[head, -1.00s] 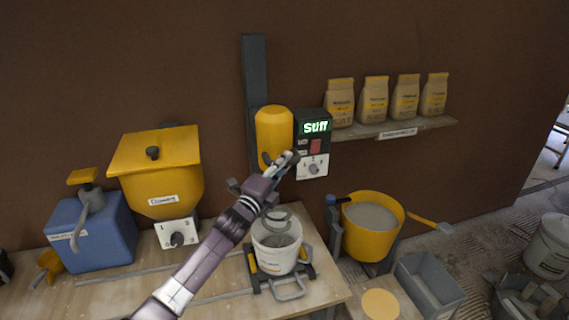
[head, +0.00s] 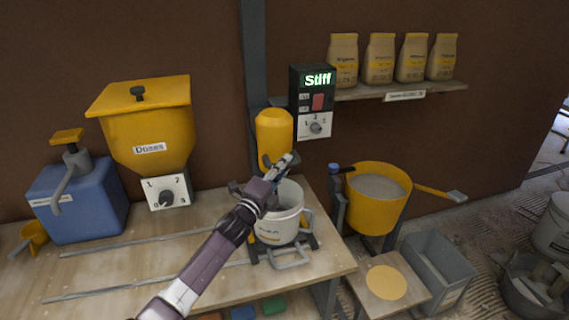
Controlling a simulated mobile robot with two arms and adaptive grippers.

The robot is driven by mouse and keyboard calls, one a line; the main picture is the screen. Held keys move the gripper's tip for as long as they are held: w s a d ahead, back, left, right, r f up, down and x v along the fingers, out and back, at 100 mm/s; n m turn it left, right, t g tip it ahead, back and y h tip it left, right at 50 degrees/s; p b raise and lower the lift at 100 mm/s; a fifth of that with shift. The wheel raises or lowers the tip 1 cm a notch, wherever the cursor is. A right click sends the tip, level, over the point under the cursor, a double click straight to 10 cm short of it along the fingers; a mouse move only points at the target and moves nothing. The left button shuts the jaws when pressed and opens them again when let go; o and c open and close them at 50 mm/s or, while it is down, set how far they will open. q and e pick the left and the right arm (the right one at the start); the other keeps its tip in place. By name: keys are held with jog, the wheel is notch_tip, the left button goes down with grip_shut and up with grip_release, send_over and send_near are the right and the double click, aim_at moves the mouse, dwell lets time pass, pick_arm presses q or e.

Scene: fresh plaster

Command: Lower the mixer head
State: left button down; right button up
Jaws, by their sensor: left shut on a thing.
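The mixer head (head: 274,128) is a yellow rounded body on a tall dark grey column (head: 253,50). It sits low, just above a white bucket (head: 279,228) on the workbench. Its mixing paddle is hidden by the bucket and my arm. My left gripper (head: 286,166) is at the lower front of the head, shut on what looks like the head's handle, which the fingers mostly hide. A control box (head: 312,102) beside the column reads "Stiff" and has a red button and a dial. My right gripper is out of view.
A yellow hopper labelled "Doses" (head: 148,125) and a blue pump container (head: 78,203) stand left on the bench (head: 215,270). Several paper bags (head: 381,58) line a wall shelf (head: 440,90). A yellow tub (head: 378,210) and grey bin (head: 440,272) stand right.

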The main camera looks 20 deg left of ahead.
pick_arm(q)
jog(key=shift+f+b, duration=0.3)
jog(key=shift+f, duration=0.55)
jog(key=c, duration=1.8)
grip_release()
jog(key=shift+c, duration=0.2)
jog(key=shift+r, duration=0.2)
jog(key=shift+s, duration=0.1)
jog(key=shift+s+a, duration=0.1)
jog(key=shift+s, duration=0.15)
jog(key=v, duration=1.1)
jog(key=shift+s, duration=0.15)
